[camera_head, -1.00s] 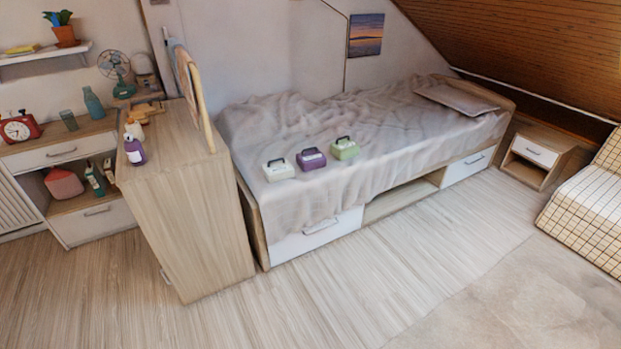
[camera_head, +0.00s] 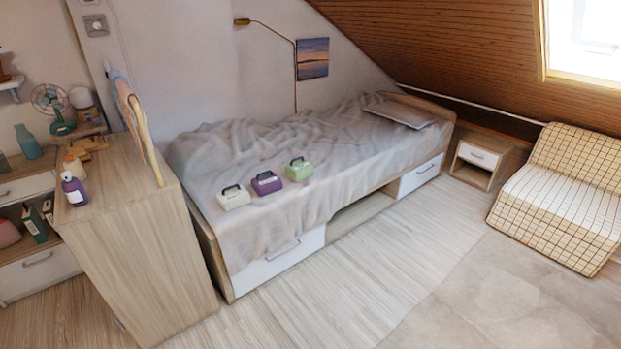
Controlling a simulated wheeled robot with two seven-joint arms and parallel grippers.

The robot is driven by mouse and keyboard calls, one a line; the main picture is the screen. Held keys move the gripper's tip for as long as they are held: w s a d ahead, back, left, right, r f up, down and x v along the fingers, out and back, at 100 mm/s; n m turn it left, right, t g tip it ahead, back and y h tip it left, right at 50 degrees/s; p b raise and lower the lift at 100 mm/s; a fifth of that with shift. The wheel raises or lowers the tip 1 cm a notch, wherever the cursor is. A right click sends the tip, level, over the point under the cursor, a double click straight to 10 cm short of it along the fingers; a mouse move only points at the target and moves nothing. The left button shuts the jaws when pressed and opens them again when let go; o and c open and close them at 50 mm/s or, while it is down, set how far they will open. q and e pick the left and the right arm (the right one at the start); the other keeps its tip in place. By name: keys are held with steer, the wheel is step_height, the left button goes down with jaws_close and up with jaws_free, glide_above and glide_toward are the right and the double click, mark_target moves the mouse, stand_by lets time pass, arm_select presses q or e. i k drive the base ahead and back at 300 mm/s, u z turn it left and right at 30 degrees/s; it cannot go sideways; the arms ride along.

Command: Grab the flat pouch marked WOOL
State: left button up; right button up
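On the bed (camera_head: 340,172) three small boxy items with dark handles sit in a row: a cream one (camera_head: 233,198), a purple one (camera_head: 266,183) and a green one (camera_head: 299,170). Each has a pale label on its front, too small to read. I cannot make out a flat pouch or the word WOOL anywhere. Neither of my grippers is in view.
A wooden cabinet (camera_head: 150,250) stands left of the bed, with a purple bottle (camera_head: 74,190) on top. A nightstand (camera_head: 487,160) and a checked chair (camera_head: 565,195) are at the right. The floor (camera_head: 400,270) in front of the bed is clear.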

mark_target(269, 182)
steer(key=z, duration=0.8)
steer(key=i, duration=1.05)
steer(key=z, duration=0.6)
steer(key=i, duration=1.25)
steer(key=u, duration=1)
steer(key=i, duration=0.9)
steer(key=u, duration=0.95)
steer(key=i, duration=0.2)
steer(key=u, duration=0.25)
